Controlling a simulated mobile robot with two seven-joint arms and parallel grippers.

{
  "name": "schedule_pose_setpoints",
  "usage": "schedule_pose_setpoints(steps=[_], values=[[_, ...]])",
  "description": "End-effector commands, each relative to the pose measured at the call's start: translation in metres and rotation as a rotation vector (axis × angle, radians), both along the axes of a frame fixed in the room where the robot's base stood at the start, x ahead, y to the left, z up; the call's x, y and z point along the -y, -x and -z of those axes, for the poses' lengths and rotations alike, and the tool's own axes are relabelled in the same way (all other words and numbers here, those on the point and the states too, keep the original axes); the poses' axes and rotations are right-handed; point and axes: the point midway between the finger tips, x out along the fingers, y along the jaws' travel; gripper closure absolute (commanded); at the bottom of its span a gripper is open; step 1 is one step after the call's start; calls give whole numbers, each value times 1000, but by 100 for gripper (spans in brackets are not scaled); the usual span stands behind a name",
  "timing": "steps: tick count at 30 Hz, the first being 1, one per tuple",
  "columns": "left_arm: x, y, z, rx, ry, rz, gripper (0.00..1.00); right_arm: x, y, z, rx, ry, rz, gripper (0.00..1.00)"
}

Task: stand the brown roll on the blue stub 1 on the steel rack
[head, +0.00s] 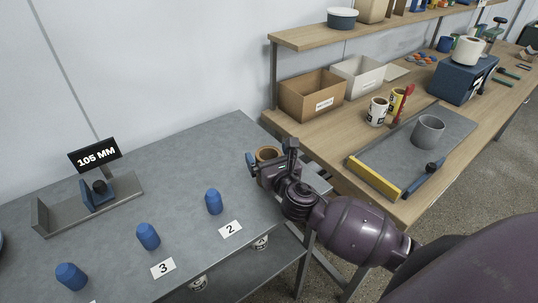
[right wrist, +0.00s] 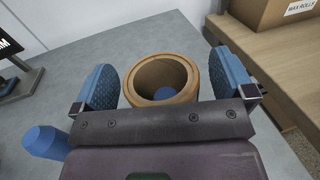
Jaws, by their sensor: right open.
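The brown roll (head: 268,153) stands upright at the right end of the grey steel rack (head: 200,150). In the right wrist view the hollow roll (right wrist: 138,82) has a blue stub (right wrist: 164,93) visible inside its bore, so it stands around that stub. The number label of this stub is hidden. My right gripper (head: 271,158) is open, with one blue finger on each side of the roll; the right wrist view shows gaps between roll and fingers. My left gripper is not in view.
Bare blue stubs (head: 213,202) and (head: 148,236) stand beside labels 2 and 3, with another (head: 71,276) at front left. A steel holder (head: 120,198) with a "105 MM" display (head: 97,157) stands at left. A wooden bench (head: 315,130) with boxes adjoins on the right.

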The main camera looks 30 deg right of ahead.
Motion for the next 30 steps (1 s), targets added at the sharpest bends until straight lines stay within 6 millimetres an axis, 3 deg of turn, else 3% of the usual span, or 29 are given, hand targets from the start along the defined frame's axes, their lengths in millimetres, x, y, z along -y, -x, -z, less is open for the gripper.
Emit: schedule_pose_setpoints(steps=[5, 21, 30], values=[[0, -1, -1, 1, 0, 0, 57, 0, 1, 1, -1, 0, 0, 0], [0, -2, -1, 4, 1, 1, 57, -8, 89, 1, -3, -1, 0, 0], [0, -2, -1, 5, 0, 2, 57, -10, 108, 0, 0, 0, 0, 0]])
